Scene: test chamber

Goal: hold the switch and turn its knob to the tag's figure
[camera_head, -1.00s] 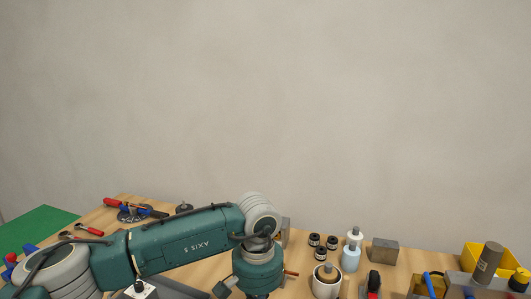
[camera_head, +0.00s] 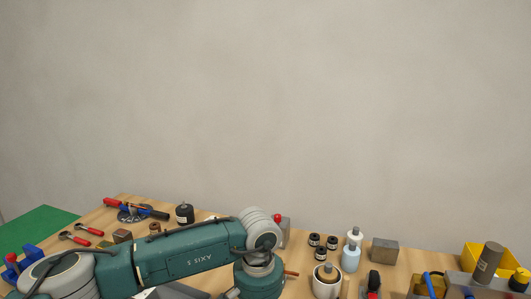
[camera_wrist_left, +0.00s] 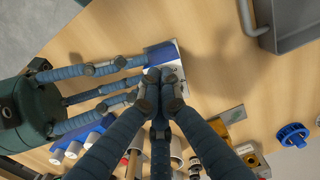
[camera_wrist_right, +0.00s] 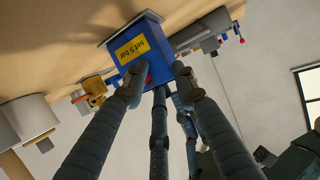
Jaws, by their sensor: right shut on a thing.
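The blue switch (camera_wrist_right: 139,47) with a yellow tag reading "set 5 bar" (camera_wrist_right: 130,51) shows in the right wrist view. A little red (camera_wrist_right: 148,78) shows at its lower edge, partly hidden by fingers. My right gripper (camera_wrist_right: 155,80) is shut on the switch. In the left wrist view the fingers of my right gripper come in from the left to the blue switch (camera_wrist_left: 159,55). My left gripper (camera_wrist_left: 162,78) has its fingertips close together at the switch's pale face (camera_wrist_left: 178,50). The fingertips hide whatever lies between them. The knob's setting cannot be read.
The wooden bench (camera_head: 304,287) is crowded. Small black-capped jars (camera_head: 314,240), a metal block (camera_head: 384,251) and a yellow bin (camera_head: 491,260) stand right of my left arm. Red-handled tools (camera_head: 90,230) lie to the left. A grey tray (camera_wrist_left: 288,32) shows in the left wrist view.

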